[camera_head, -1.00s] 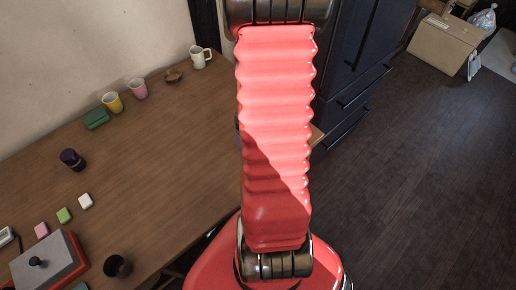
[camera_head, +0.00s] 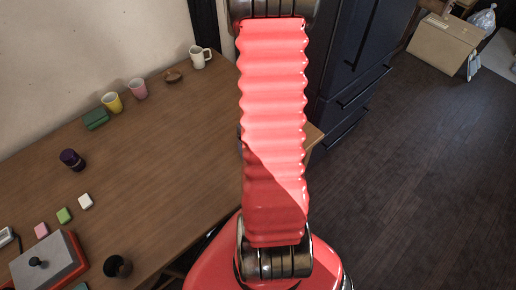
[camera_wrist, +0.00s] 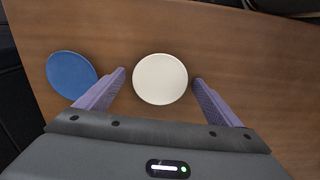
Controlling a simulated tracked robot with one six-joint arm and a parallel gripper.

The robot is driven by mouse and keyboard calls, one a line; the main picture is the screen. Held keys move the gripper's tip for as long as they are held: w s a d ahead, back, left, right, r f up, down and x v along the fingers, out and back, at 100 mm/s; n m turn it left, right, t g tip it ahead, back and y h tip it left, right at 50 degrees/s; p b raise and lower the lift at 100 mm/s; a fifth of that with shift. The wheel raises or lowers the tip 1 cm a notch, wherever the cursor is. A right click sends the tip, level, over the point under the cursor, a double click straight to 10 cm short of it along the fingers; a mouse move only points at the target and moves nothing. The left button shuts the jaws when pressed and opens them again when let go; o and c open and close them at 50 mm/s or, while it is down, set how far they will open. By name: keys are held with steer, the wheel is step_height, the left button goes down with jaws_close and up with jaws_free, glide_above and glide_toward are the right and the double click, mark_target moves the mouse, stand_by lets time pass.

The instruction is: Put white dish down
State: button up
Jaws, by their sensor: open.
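The white dish (camera_wrist: 160,79) is a round, flat, cream-white disc in the wrist view. It appears to rest on the brown wooden table (camera_wrist: 240,60). My gripper (camera_wrist: 158,78) is open, with one purple finger on each side of the dish. Small gaps show between the fingers and the dish rim. The height of the fingers above the table is hard to tell. In the head view my red arm hides the gripper and the dish.
A blue disc (camera_wrist: 71,74) lies just left of the left finger. The table (camera_head: 160,170) also holds mugs, small blocks, a dark purple item (camera_head: 72,160) and a grey-and-red box (camera_head: 50,262). A dark cabinet (camera_head: 350,75) stands behind my arm.

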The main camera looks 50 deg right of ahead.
steer(key=shift+c, duration=0.3)
steer(key=c, duration=1.2)
steer(key=shift+o, duration=0.2)
steer(key=shift+r, duration=0.1)
step_height(320, 180, up, 10)
stand_by(0.3)
